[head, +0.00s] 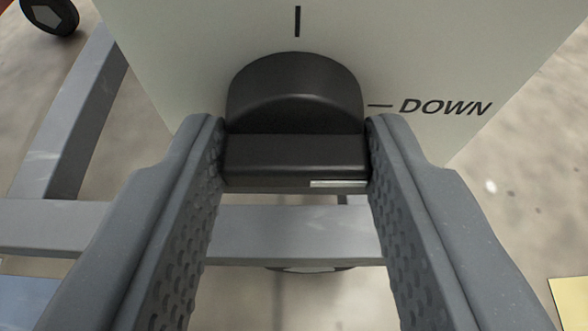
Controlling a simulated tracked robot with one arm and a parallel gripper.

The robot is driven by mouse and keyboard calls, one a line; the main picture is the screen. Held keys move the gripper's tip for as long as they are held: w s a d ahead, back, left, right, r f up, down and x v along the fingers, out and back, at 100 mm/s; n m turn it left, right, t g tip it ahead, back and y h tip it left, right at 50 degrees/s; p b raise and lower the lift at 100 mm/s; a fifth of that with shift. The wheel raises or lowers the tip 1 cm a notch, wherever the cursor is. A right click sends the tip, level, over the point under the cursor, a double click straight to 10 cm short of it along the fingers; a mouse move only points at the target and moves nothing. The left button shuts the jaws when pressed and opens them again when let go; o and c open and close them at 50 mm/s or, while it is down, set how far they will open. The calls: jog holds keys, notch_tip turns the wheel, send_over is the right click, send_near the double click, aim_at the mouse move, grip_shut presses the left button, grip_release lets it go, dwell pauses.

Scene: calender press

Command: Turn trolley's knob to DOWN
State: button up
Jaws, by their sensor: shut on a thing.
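The trolley's black knob (295,92) sits on a pale panel (180,45) in the upper middle of the head view. Its raised grip bar lies level across the picture. A short white line on the bar's front edge runs along its right half, towards the side with the DOWN label (445,106). A dash stands between the knob and the label, and an upright tick stands above the knob. My gripper (296,150) is shut on the knob, with one textured finger against each end of the bar.
The trolley's grey frame (290,233) runs below the panel and up the left side. A black caster wheel (50,16) shows at the top left. A blue patch (30,300) and a yellow patch (570,302) lie on the speckled floor.

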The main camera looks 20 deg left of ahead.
jog(key=shift+a, duration=0.15)
dwell(0.4)
jog(key=o, duration=1)
jog(key=p+v, duration=0.3)
jog(key=v, duration=1)
jog(key=shift+s+d, duration=0.3)
